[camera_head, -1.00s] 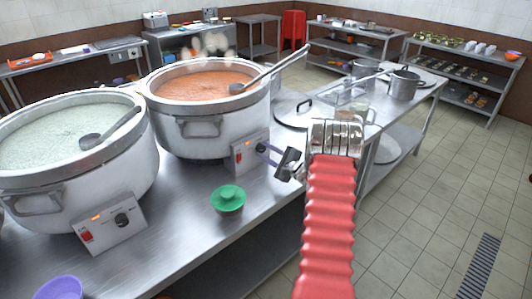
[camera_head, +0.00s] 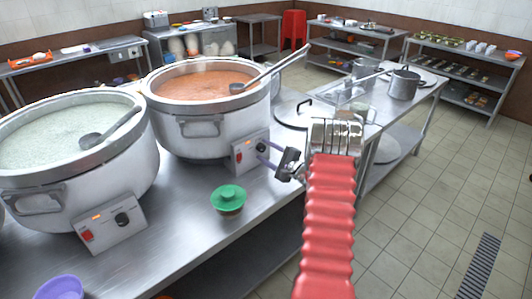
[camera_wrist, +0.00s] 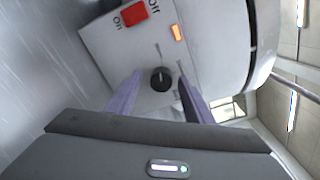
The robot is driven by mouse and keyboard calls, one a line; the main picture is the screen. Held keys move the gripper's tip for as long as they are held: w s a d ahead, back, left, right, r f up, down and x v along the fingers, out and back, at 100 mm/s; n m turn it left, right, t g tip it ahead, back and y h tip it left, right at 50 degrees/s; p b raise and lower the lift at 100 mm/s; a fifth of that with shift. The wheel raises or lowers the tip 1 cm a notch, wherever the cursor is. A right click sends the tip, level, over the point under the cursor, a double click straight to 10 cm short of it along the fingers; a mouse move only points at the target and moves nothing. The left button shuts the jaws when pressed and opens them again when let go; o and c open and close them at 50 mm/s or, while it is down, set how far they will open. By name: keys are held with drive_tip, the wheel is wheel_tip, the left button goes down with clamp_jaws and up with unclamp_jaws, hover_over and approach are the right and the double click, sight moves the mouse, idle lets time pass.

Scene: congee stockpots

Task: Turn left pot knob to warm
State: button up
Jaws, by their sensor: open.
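The left pot (camera_head: 110,165) holds pale congee. Its control box (camera_head: 105,232) has a red switch, a lit orange lamp and a black knob (camera_head: 121,219). The right pot (camera_head: 205,130) holds orange-red food. My gripper (camera_head: 267,152) is at the right pot's control box (camera_head: 244,151), away from the left pot's knob. In the wrist view, my gripper (camera_wrist: 158,74) is open, its purple fingers on either side of a black knob (camera_wrist: 160,82) with a pale pointer mark. Gaps show beside this knob. A red switch (camera_wrist: 134,14) and orange lamp (camera_wrist: 178,32) are near it.
A green-lidded bowl (camera_head: 228,199) stands on the steel table (camera_head: 180,215) in front of the right pot. A purple bowl (camera_head: 60,289) is at the near left. Ladles rest in both pots. A saucepan (camera_head: 403,86) stands to the right.

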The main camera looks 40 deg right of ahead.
drive_tip(key=shift+s, duration=0.1)
drive_tip(key=s, duration=1.3)
drive_tip(key=shift+s+d+r, duration=0.3)
drive_tip(key=shift+d, duration=0.05)
drive_tip(key=w+a+r+n+g+y, duration=0.1)
drive_tip(key=a+r+n+g+y, duration=0.3)
drive_tip(key=a, duration=0.9)
drive_tip(key=w+a+r+n+g+y, duration=0.2)
drive_tip(key=a+r+n+y, duration=0.3)
drive_tip(key=a, duration=0.8)
drive_tip(key=s+a+r+n+g+h, duration=0.1)
drive_tip(key=s+a+r+n+g, duration=0.2)
drive_tip(key=a, duration=0.4)
drive_tip(key=s+a+r+n+g+h, duration=0.1)
drive_tip(key=s+a+n+g, duration=0.1)
drive_tip(key=s+a+g, duration=0.3)
drive_tip(key=s+a+r+n+h, duration=0.1)
drive_tip(key=s+a+n+h, duration=0.1)
drive_tip(key=s, duration=0.3)
drive_tip(key=s+a+r+n+t+h, duration=0.1)
drive_tip(key=s+a+r+n+h, duration=0.1)
drive_tip(key=s+n+h, duration=0.1)
drive_tip(key=s+a+r+n+t+h, duration=0.1)
drive_tip(key=s+a+n+h, duration=0.1)
drive_tip(key=s, duration=0.6)
drive_tip(key=n+h, duration=0.1)
drive_tip(key=n, duration=0.1)
drive_tip(key=shift+a+r+n, duration=0.3)
drive_tip(key=shift+a+r, duration=0.1)
